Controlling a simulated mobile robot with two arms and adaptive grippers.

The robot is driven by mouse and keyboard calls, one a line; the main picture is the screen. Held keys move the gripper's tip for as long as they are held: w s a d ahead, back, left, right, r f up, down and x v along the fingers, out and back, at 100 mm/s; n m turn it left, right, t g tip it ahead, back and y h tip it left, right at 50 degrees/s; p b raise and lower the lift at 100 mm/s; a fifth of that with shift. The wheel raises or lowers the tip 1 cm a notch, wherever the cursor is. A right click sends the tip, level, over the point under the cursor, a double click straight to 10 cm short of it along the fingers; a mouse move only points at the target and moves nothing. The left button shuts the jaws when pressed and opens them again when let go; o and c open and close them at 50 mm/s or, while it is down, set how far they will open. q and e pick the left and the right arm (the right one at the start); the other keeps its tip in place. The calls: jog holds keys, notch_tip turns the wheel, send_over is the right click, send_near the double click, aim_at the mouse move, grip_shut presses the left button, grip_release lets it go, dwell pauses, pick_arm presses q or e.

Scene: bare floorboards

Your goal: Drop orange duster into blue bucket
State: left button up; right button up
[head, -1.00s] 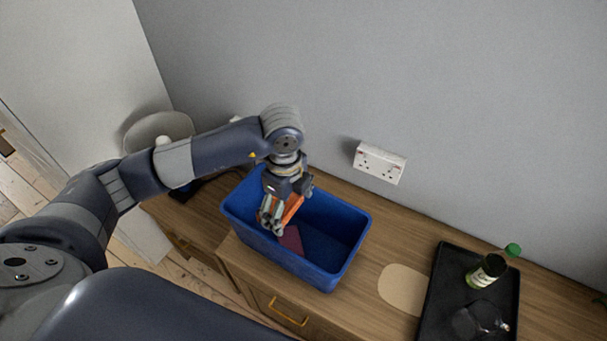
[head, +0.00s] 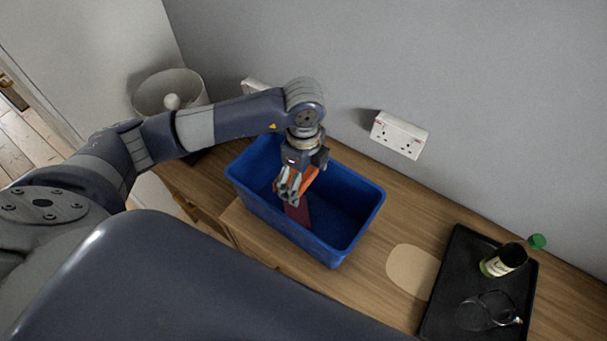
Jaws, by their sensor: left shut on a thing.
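The blue bucket (head: 345,245) is a rectangular open tub on the wooden cabinet top, near the middle of the head view. My left gripper (head: 290,195) points down inside the outline of the bucket's opening, shut on the orange duster (head: 309,181). Part of the duster shows beside and behind the fingers, the rest is hidden by them. A dark red flat piece (head: 299,213) shows just below the fingertips; I cannot tell if it is the duster's lower part or a separate thing. My right gripper is not in view.
A black tray (head: 451,280) at the right holds a green-capped bottle (head: 503,261) and a clear glass item (head: 487,311). A round tan mat (head: 410,270) lies between tray and bucket. A lamp (head: 168,93) stands behind my left arm. The wall with a socket (head: 399,135) is behind.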

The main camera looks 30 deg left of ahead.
aim_at(303, 180)
pick_arm(q)
jog(key=o, duration=0.8)
jog(key=shift+o, duration=0.2)
jog(key=shift+r, duration=0.4)
notch_tip(303, 180, up, 11)
jog(key=shift+r, duration=0.15)
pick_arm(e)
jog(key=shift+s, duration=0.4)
